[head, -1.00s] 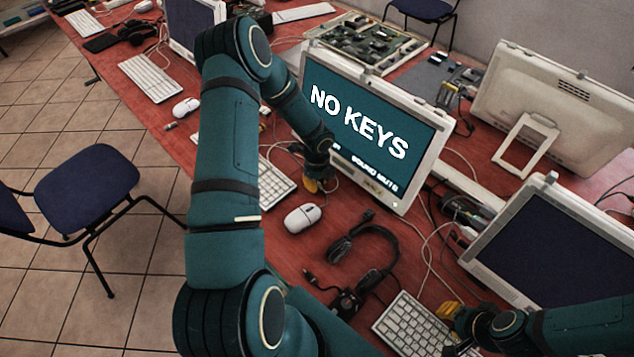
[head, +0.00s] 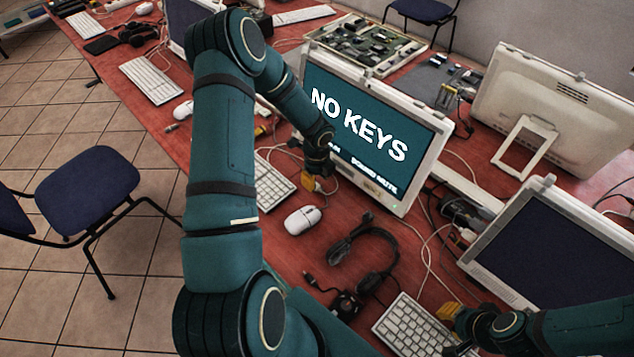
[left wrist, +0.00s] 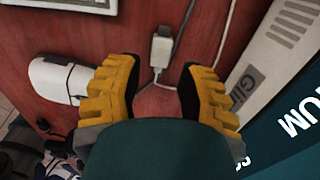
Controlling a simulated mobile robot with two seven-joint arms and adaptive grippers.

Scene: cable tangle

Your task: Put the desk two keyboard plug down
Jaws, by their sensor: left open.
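A white plug (left wrist: 162,50) with a pale cable lies on the red desk in the left wrist view, just past and between my left fingertips, with no finger touching it. My left gripper (left wrist: 160,75) is open, its yellow-padded fingers to either side. In the head view my left gripper (head: 312,180) is low in front of the monitor reading "NO KEYS" (head: 365,130); the plug is too small to make out there. A white keyboard (head: 274,185) lies left of this gripper. My right gripper (head: 450,312) is at the lower right over another keyboard (head: 408,325); its opening is unclear.
A white mouse (head: 302,220) sits in front of the left gripper and shows in the left wrist view (left wrist: 55,80). A dark coiled cable (head: 365,245) lies nearer. A second monitor (head: 555,240) stands at right.

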